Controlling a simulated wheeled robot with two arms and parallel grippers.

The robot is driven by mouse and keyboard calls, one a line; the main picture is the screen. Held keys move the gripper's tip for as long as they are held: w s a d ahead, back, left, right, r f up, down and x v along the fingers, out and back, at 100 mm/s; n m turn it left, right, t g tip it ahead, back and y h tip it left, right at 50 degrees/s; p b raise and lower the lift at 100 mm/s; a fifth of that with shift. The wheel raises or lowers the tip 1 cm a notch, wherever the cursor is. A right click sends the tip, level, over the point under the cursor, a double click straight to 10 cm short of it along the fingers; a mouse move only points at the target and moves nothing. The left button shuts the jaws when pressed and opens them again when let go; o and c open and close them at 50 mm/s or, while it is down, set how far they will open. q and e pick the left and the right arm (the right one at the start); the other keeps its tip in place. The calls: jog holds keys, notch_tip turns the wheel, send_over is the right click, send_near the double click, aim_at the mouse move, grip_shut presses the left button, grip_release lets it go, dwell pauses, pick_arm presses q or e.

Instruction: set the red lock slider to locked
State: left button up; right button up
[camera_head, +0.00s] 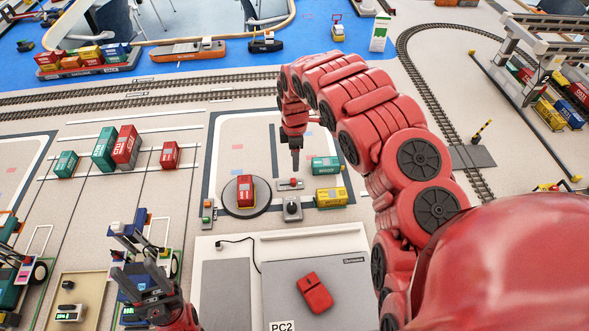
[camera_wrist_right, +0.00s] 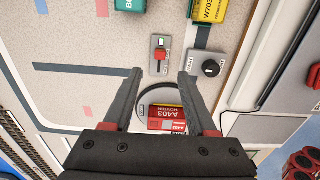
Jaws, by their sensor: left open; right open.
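The red lock slider (camera_head: 290,184) sits on a small grey plate beside the round turntable (camera_head: 260,208). In the right wrist view the red slider knob (camera_wrist_right: 161,55) is on its plate, just beyond and between my fingertips. My right gripper (camera_head: 295,163) points down above the slider, open and empty; its open fingers also show in the right wrist view (camera_wrist_right: 160,73). They do not appear to touch the knob. The label wording on the plate is too small to read. My left gripper (camera_head: 140,272) is open and empty at the lower left.
A red container (camera_head: 245,192) stands on the turntable. A black rotary knob (camera_head: 292,207) is next to the slider. Green (camera_head: 326,165) and yellow (camera_head: 331,196) containers stand to the right. A laptop-like grey panel (camera_head: 340,270) with a red mouse-shaped object (camera_head: 314,292) lies in front.

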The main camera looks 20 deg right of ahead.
notch_tip(320, 180, up, 7)
jog(key=p, duration=0.5)
jog(key=shift+f, duration=0.2)
jog(key=shift+s, duration=0.1)
